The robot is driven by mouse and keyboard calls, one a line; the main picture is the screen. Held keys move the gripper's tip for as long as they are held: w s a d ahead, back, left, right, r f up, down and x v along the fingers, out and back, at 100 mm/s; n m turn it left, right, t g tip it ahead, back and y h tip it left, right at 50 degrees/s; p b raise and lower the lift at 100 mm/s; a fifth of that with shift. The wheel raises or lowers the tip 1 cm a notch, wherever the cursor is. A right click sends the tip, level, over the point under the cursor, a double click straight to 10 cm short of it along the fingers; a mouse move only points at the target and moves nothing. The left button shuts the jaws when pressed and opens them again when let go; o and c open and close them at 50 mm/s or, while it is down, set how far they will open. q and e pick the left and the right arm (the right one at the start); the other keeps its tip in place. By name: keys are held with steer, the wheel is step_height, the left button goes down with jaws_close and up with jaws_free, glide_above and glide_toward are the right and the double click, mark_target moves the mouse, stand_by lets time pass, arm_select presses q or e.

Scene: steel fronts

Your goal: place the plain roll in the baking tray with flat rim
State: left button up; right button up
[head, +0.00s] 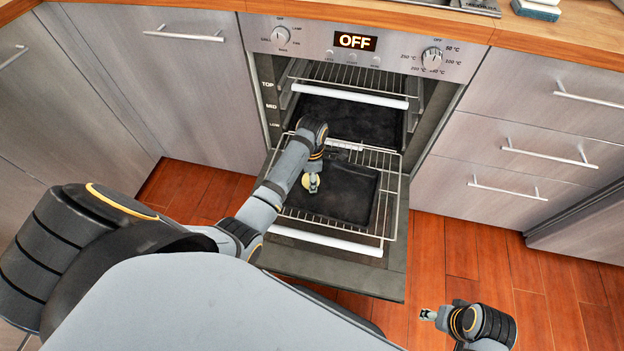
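The dark baking tray (342,206) lies on the wire rack that is pulled out over the open oven door. A small, pale yellow-brown piece, likely the plain roll (305,182), shows at the tray's left part, right at my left gripper (313,188). My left gripper points down over the tray and partly covers the roll. I cannot tell whether its fingers are closed on the roll or just beside it. My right gripper (428,314) is low at the right, over the floor and away from the tray. Its fingers are too small to judge.
A second dark tray (349,117) is inside the oven on a higher level. The oven door (337,272) is folded down. The oven display (355,41) reads OFF. Steel drawers (540,150) stand at the right. The wooden floor (490,285) at the right is clear.

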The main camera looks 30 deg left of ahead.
arm_select(q)
steer(key=shift+f, duration=0.1)
steer(key=o, duration=0.9)
arm_select(e)
steer(key=shift+f, duration=0.1)
arm_select(q)
steer(key=shift+r, duration=0.35)
step_height(320, 180, up, 12)
steer(key=p, duration=0.4)
steer(key=shift+f, duration=0.2)
arm_select(e)
steer(key=d+f, duration=0.3)
steer(key=f, duration=0.9)
steer(key=shift+s+f+h, duration=0.3)
steer(key=shift+s+f, duration=0.05)
steer(key=shift+s, duration=0.1)
arm_select(q)
steer(key=shift+f, duration=0.1)
arm_select(e)
steer(key=shift+s, duration=0.1)
